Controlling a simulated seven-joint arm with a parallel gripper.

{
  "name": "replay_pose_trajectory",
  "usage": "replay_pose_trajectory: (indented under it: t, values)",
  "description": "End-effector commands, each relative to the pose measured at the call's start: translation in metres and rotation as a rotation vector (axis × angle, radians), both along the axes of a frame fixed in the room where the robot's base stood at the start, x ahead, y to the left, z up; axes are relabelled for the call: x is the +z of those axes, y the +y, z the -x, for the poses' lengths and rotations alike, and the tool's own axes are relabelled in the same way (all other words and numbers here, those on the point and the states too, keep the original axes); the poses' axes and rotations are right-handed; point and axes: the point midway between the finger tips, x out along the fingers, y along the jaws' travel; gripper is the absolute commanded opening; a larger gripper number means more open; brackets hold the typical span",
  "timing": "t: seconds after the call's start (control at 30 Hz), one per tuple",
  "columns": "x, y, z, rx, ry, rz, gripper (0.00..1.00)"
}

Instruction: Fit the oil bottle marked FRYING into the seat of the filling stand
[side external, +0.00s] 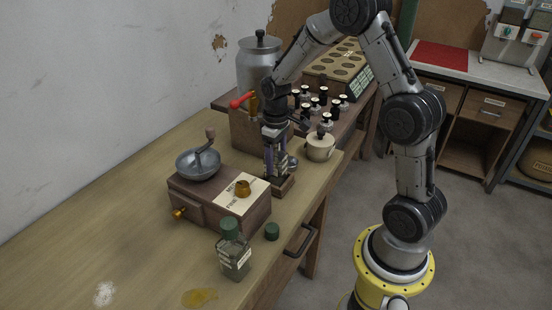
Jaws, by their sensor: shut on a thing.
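My gripper (277,172) points down over a small dark wooden block (284,188) near the table's right edge. It is shut on a narrow upright thing, mostly hidden by the fingers; its marking cannot be read, and I cannot tell whether it touches the block. A metal tank (257,68) with a red lever (241,100) and a brass tap (253,106) stands on a wooden box behind my gripper. A square glass bottle (234,258) with a green cap and a pale label stands in front; its label is too small to read.
A wooden grinder (208,205) with a metal bowl and crank stands left of my gripper. A loose green cap (272,231) and a yellow spill (200,297) lie in front. The table's left front is mostly clear.

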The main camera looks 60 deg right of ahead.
Motion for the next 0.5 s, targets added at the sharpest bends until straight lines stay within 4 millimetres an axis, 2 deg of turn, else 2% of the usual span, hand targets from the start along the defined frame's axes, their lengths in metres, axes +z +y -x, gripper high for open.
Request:
replay_pose_trajectory:
  t: [0.03, 0.17, 0.2, 0.5]
  values:
    - [-0.0008, 0.0000, 0.0000, 0.000, 0.000, 0.000, 0.73]
    - [-0.0006, 0.0000, 0.0000, 0.000, 0.000, 0.000, 0.97]
    - [-0.0006, 0.0000, 0.0000, 0.000, 0.000, 0.000, 1.00]
    - [0.0034, -0.0001, -0.0003, 0.000, -0.001, 0.001, 1.00]
